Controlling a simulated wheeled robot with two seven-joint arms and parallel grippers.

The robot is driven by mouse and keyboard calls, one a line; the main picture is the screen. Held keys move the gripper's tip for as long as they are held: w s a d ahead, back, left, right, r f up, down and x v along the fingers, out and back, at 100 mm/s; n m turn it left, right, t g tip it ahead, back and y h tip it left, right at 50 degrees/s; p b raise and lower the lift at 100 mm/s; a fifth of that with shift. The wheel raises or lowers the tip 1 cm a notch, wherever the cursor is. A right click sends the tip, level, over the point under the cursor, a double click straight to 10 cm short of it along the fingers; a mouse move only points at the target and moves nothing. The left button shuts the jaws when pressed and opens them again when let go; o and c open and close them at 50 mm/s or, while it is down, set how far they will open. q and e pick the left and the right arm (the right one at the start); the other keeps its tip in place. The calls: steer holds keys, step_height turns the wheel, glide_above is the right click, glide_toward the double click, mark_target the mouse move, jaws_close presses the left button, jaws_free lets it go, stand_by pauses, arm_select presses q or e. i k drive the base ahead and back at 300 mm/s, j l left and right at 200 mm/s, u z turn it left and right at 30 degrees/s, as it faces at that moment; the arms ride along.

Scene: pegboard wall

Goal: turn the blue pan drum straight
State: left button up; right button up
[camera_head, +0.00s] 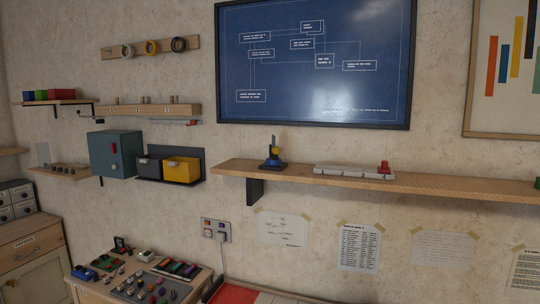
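A small device stands on the long wooden wall shelf (440,182), near the shelf's left end. Its low blue part looks like the blue pan drum (271,163). A yellow part (275,152) and a grey upright piece (274,142) sit above the blue. The device is small in the head view, so I cannot tell which way the drum is turned. Neither of my grippers is in view.
A pale bar with a red block (384,167) lies on the shelf to the right of the device. A blue chart (290,75) hangs above. A teal cabinet (110,153) and a yellow bin (181,169) are to the left. A cluttered table (205,275) stands below.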

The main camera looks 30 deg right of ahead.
mark_target(273, 160)
steer(key=i+j, duration=0.25)
steer(key=i+j+z, duration=0.15)
steer(key=z, duration=0.2)
steer(key=i+j+z, duration=0.25)
steer(key=z, duration=0.15)
steer(key=i+j+z, duration=0.35)
steer(key=k+l, duration=0.05)
steer(key=k, duration=0.05)
